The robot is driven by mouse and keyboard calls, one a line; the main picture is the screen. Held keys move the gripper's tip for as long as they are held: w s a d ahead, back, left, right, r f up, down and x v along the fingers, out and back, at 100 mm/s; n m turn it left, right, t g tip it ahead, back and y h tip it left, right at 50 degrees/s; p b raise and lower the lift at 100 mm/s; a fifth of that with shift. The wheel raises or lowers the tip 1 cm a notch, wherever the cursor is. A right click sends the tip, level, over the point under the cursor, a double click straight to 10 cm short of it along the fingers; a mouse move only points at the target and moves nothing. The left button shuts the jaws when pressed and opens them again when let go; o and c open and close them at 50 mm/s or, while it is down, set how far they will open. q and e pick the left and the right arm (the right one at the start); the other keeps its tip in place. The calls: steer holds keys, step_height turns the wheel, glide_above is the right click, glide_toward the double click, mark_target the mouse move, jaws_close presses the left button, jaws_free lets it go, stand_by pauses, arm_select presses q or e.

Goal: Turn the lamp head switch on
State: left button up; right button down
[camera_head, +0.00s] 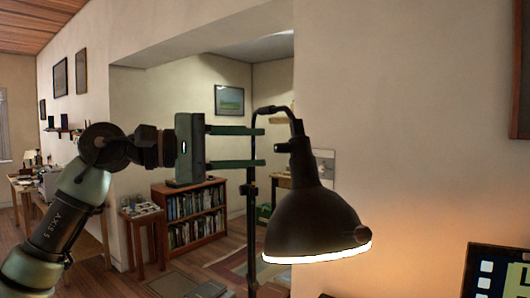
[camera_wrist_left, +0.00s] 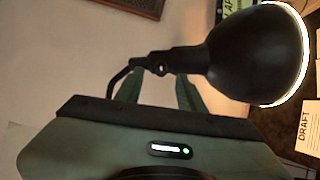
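A black lamp head (camera_head: 312,215) hangs on a curved neck from a thin dark stand (camera_head: 251,200). Its lower rim glows white and the wall beside it is lit warm. A small switch knob (camera_head: 283,148) sticks out to the left from the lamp's neck. My left gripper (camera_head: 263,147) is open, its two green fingers apart, with the tips just left of the knob in the picture. Contact cannot be told. The left wrist view shows the lamp head (camera_wrist_left: 258,55), the switch part (camera_wrist_left: 160,65) and the fingers (camera_wrist_left: 158,90) apart with nothing gripped. My right gripper is not in view.
A bookshelf (camera_head: 194,215) and a small side table (camera_head: 143,220) stand behind my left arm. A dark panel (camera_head: 497,272) is at the lower right. In the left wrist view, papers marked DRAFT (camera_wrist_left: 300,128) lie right of the lamp. Plain wall (camera_head: 420,130) fills the right side.

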arm_select(q)
steer(key=v, duration=0.4)
steer(key=shift+s+a+b, duration=0.1)
steer(key=shift+a+b, duration=0.1)
steer(key=shift+b, duration=0.15)
